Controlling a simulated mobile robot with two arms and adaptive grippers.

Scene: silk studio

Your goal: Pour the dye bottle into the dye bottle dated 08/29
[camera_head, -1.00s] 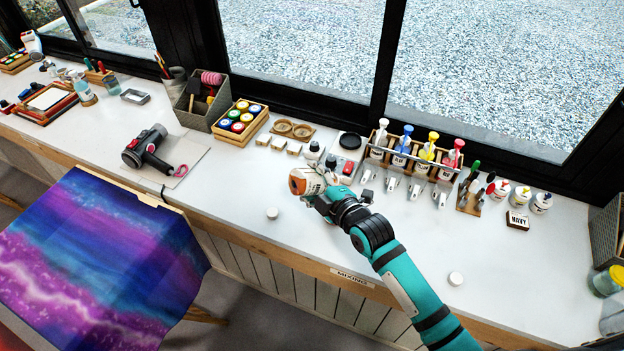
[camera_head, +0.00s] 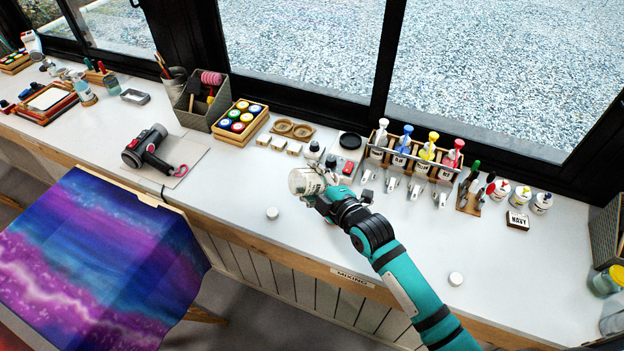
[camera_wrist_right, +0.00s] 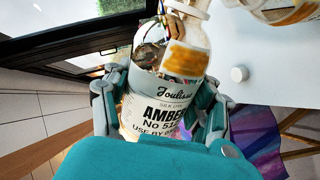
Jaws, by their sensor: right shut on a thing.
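My right gripper (camera_head: 318,192) is shut on a dye bottle (camera_head: 306,182) and holds it tilted over the counter. In the right wrist view, the held bottle (camera_wrist_right: 158,108) sits between both fingers. Its label reads "Joulissa", "AMBER" and a number starting "No 51"; the use-by date is cut off by the gripper. Its clear part looks mostly empty, with an amber patch near the neck. Another clear vessel with amber in it (camera_wrist_right: 285,12) shows partly at the top right of that view, and no date on it is readable. My left gripper is not in view.
Two loose white caps lie on the counter, one left of my arm (camera_head: 272,213) and one right of it (camera_head: 455,278). A rack of colored pump bottles (camera_head: 415,160), several small jars (camera_head: 520,196) and a "NAVY" block (camera_head: 517,220) stand to the right. The front counter is mostly clear.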

